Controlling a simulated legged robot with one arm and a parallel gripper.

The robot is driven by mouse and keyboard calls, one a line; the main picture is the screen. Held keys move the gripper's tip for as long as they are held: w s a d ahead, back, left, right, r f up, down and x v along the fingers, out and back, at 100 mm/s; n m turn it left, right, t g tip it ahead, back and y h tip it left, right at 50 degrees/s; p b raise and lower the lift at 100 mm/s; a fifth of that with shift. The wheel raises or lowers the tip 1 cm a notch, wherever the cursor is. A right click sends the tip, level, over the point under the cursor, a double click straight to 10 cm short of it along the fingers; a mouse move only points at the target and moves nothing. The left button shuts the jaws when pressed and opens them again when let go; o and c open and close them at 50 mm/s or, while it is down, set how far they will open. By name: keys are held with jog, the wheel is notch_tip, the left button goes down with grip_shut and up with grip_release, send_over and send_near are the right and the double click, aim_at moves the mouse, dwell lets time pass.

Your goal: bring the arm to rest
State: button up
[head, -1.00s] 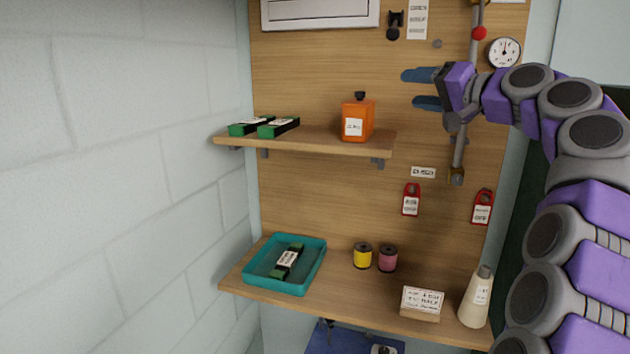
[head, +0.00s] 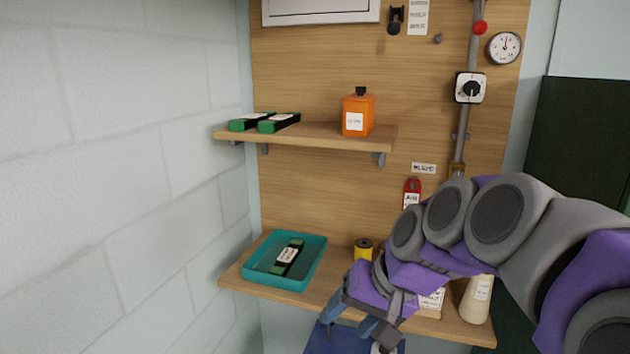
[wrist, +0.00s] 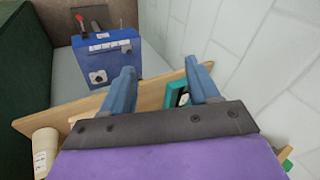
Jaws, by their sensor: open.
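My gripper (head: 349,320) is low in the head view, in front of the lower shelf's front edge, angled down to the left. Its two blue fingers are apart with nothing between them. In the wrist view the open fingers (wrist: 164,90) point toward a blue box (wrist: 105,62) with a dial and the lower shelf (wrist: 150,97). My purple and grey arm reaches in from the right in the head view.
A teal tray (head: 318,262) holding a green-and-black block (head: 287,258) sits on the lower shelf, left of a yellow spool (head: 363,247) and a cream bottle (head: 477,298). The upper shelf (head: 330,137) carries an orange container (head: 358,115). A rotary switch (head: 470,88) is on the board.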

jog(key=s+d+f+g+h, duration=0.2)
jog(key=s+d+f, duration=0.2)
jog(key=s+f, duration=0.4)
jog(key=s+d+f+n+g+h, duration=0.1)
jog(key=s+d+f+g+h, duration=0.1)
jog(key=s+f, duration=0.7)
jog(key=s+d+h, duration=0.1)
jog(key=s+d, duration=0.1)
jog(key=s, duration=0.5)
jog(key=shift+s+d+g+b, duration=0.2)
jog(key=shift+s+g+b, duration=0.1)
jog(key=shift+s+g, duration=0.1)
jog(key=shift+c, duration=0.2)
